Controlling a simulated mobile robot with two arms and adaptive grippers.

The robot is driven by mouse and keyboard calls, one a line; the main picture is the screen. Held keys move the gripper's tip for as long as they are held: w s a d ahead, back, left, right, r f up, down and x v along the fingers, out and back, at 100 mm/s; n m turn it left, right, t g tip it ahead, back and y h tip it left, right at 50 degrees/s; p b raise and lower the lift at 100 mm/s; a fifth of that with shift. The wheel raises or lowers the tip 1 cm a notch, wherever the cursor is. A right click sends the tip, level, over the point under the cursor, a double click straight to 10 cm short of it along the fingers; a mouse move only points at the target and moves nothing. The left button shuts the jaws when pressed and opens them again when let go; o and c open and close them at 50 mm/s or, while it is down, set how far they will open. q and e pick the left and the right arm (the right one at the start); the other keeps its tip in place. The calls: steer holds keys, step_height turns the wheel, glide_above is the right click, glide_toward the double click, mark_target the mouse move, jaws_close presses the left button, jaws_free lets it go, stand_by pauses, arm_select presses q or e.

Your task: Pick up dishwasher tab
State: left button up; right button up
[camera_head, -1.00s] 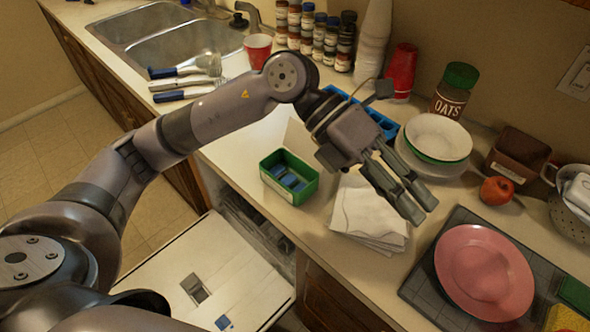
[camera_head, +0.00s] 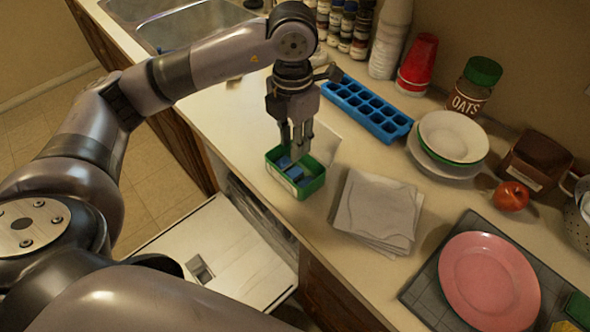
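Blue dishwasher tabs (camera_head: 295,173) lie in a small green open box (camera_head: 311,187) on the counter near its front edge. My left gripper (camera_head: 296,153) points straight down over the back of this box, its fingertips at or just inside the rim. Its fingers look apart, with no tab clearly lifted between them. The fingers hide part of the box, and I cannot tell whether the tips touch a tab. My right gripper is not in view.
White napkins (camera_head: 376,212) lie right of the box, and a blue ice tray (camera_head: 368,108) lies behind. Stacked bowls and plates (camera_head: 452,137), an oats jar (camera_head: 471,91) and a pink plate (camera_head: 489,280) stand right. The dishwasher door (camera_head: 222,255) hangs open below.

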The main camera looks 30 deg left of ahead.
mark_target(294, 173)
arm_select(q)
step_height(294, 173, down, 4)
steer(key=shift+r, duration=0.25)
steer(key=shift+s+f+p, duration=0.1)
steer(key=shift+f+p, duration=0.45)
steer(key=shift+p, duration=0.1)
step_height(294, 173, down, 4)
steer(key=shift+r+p, duration=0.2)
steer(key=shift+p, duration=0.5)
steer(key=shift+d+f, duration=0.1)
steer(key=shift+f, duration=0.3)
steer(key=shift+c, duration=0.2)
steer(key=c, duration=0.4)
